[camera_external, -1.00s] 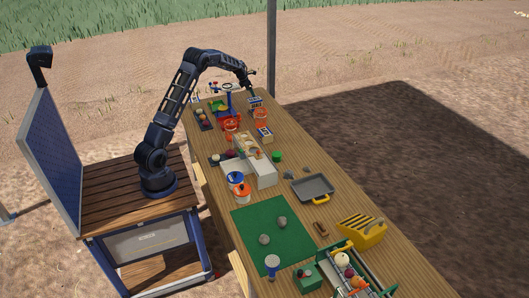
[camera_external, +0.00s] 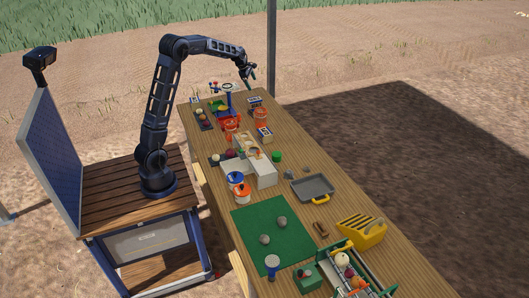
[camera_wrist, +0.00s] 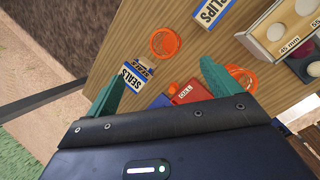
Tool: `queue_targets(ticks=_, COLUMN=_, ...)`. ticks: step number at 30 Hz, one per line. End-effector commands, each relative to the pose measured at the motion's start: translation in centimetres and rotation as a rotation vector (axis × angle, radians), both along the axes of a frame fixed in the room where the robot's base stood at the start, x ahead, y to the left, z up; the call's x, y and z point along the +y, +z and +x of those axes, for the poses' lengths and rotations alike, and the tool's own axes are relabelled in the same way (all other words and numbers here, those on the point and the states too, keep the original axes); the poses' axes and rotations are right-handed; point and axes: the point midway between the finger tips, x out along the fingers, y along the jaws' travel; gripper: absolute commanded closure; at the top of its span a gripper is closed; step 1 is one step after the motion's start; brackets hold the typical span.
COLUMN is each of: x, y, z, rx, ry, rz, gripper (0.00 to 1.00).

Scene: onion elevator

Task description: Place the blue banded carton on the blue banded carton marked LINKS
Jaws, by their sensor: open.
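My gripper (camera_external: 249,76) is raised above the far end of the table. In the wrist view its two teal fingers (camera_wrist: 160,85) are wide apart with nothing held between them. A blue banded carton marked SEALS (camera_wrist: 136,80) lies beyond the fingertips, apart from them; it seems to be the far carton (camera_external: 255,101) in the external view. A second blue banded carton marked CLIPS (camera_wrist: 213,12) is cut off by the top edge of the wrist view; it seems to be the nearer carton (camera_external: 265,134). I cannot read LINKS on any carton, nor tell whether one lies under SEALS.
Orange round containers (camera_wrist: 164,43) stand between the cartons. A red item with a white label (camera_wrist: 190,93) is partly hidden behind the gripper. A blue stand (camera_external: 229,100) and a red basket (camera_external: 232,124) are close by. A sizing tray (camera_wrist: 280,35) lies at right in the wrist view.

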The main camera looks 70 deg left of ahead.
Motion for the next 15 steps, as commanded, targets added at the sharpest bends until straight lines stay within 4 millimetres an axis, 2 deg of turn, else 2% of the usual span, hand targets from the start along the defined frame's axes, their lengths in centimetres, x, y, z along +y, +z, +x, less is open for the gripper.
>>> queue_targets(ticks=1, x=-1.9, y=1.5, z=-0.9, rx=-0.006, ry=-0.064, rz=0.022, gripper=0.11)
queue_targets(ticks=6, x=-7.6, y=4.9, z=-4.3, rx=-0.017, ry=-0.302, rz=0.109, gripper=0.11)
queue_targets(ticks=15, x=-16.9, y=9.4, z=-11.8, rx=-0.040, ry=-0.717, rz=0.270, gripper=0.11)
